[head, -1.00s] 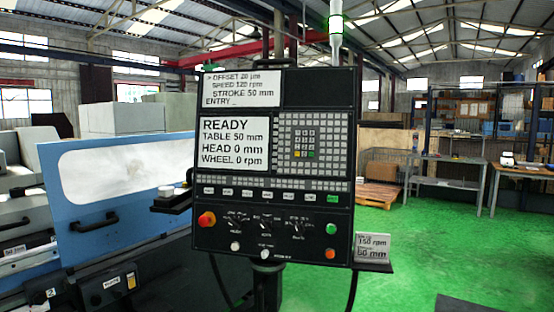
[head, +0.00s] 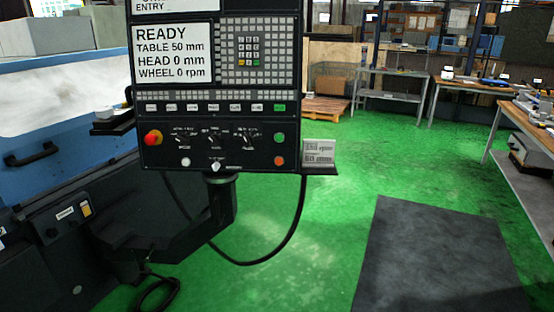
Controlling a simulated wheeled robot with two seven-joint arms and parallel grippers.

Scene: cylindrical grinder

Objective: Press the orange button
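The orange button (head: 279,160) is a small round button at the lower right of the black control panel (head: 255,135), in the head view. A green button (head: 279,138) sits just above it. The panel's screen (head: 172,53) reads READY, table 50 mm, head 0 mm, wheel 0 rpm. Neither of my grippers shows in the view.
A small card (head: 319,152) stands on a ledge right of the panel. A black cable (head: 290,235) hangs below. A blue machine (head: 60,120) is at left. A dark mat (head: 435,260) lies on the green floor (head: 375,165). A workbench (head: 515,115) stands at right.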

